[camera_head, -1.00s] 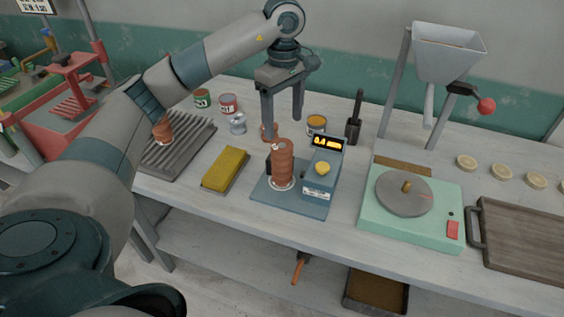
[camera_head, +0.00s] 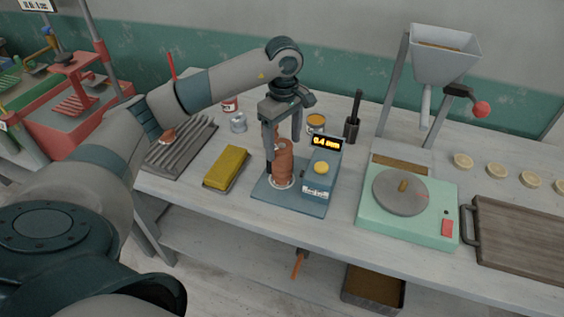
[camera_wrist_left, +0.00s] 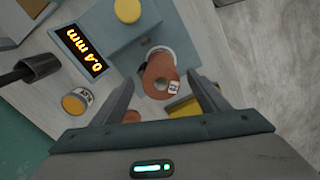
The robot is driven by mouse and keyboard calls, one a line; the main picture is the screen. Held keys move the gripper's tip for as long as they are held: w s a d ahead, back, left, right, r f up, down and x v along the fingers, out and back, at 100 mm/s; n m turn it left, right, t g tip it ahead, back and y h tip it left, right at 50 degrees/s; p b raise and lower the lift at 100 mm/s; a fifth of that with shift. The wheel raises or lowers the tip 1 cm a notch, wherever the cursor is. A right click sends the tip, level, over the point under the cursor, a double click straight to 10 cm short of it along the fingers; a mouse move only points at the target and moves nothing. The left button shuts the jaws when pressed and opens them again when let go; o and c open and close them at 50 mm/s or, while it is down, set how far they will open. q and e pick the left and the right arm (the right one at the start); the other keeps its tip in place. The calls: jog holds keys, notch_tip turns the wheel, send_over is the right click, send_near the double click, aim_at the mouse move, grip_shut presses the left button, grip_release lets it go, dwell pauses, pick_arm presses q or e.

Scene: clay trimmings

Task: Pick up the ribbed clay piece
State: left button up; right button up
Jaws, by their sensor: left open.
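The ribbed clay piece (camera_head: 284,168) is a reddish-brown upright column on the blue gauge stand (camera_head: 262,196). In the left wrist view the clay piece (camera_wrist_left: 160,72) is seen from above, with a small white marked tag on its top. My left gripper (camera_head: 283,146) is open, pointing down, with its fingers at the upper part of the piece. In the left wrist view the fingertips (camera_wrist_left: 162,80) lie on either side of the piece, with gaps showing. The far side of the piece is hidden. My right gripper is not in view.
The gauge display (camera_head: 327,141) reads 0.4 mm, close right of the piece. A yellow sponge-like block (camera_head: 227,167) lies to the left, near a ribbed grey rack (camera_head: 190,150). A green turntable unit (camera_head: 375,222) stands right. Cans and a dark cup (camera_head: 352,130) stand behind.

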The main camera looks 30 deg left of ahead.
aim_at(282, 163)
pick_arm(q)
jog(key=shift+f+p, duration=0.45)
jog(key=shift+p, duration=0.15)
jog(key=f+p, duration=0.2)
jog(key=f, duration=0.1)
jog(key=shift+s+a+f, duration=0.1)
jog(key=shift+a+f, duration=0.1)
jog(key=shift+f, duration=0.4)
jog(key=shift+c, duration=0.5)
jog(key=shift+r, duration=0.1)
grip_shut()
